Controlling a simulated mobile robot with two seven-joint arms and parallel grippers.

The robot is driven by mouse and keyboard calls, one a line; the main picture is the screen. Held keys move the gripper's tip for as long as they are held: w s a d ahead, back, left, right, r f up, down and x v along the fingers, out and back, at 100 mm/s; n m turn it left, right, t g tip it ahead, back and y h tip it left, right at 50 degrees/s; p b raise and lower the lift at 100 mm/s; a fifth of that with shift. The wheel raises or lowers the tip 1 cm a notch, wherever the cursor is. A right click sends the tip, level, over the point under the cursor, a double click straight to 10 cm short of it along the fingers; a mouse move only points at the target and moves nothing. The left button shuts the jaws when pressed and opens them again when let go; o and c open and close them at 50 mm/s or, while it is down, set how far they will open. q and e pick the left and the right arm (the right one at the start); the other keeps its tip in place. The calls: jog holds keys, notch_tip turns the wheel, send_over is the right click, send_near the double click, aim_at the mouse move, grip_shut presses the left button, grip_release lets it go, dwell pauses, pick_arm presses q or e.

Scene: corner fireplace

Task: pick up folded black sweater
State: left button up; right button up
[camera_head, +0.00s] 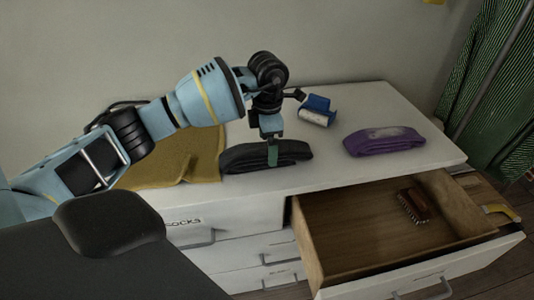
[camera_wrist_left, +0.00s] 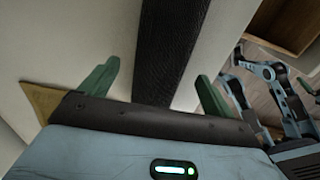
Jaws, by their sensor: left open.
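The folded black sweater (camera_head: 240,158) lies on the white dresser top, near its front edge. My left gripper (camera_head: 273,155) reaches down over it from above, with its green fingers at the sweater. In the left wrist view, the sweater (camera_wrist_left: 168,45) shows as a dark textured strip running between the two green fingers of the open gripper (camera_wrist_left: 157,72). A gap shows on each side of the strip, between it and the fingers.
A mustard cloth (camera_head: 185,172) lies left of the sweater. A blue item with a white label (camera_head: 317,112) and a folded purple garment (camera_head: 384,142) lie to the right. An open drawer (camera_head: 350,235) juts out in front, holding a brush (camera_head: 413,206). A striped green curtain (camera_head: 485,80) hangs at right.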

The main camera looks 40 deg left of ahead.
pick_arm(q)
jog(key=shift+f, duration=1.45)
jog(key=c, duration=1.3)
jog(key=shift+r, duration=0.15)
jog(key=shift+r, duration=0.5)
jog(key=shift+s+d+r, duration=0.15)
jog(key=shift+d+r, duration=0.05)
jog(key=shift+r, duration=0.4)
jog(key=shift+s+d+r, duration=0.1)
jog(key=shift+d+r, duration=0.1)
jog(key=shift+r, duration=0.4)
jog(key=s+d+r, duration=0.1)
jog(key=s+d, duration=0.6)
jog(key=d, duration=0.6)
jog(key=shift+d+r+b, duration=0.15)
jog(key=shift+r+b, duration=0.05)
jog(key=shift+b, duration=0.1)
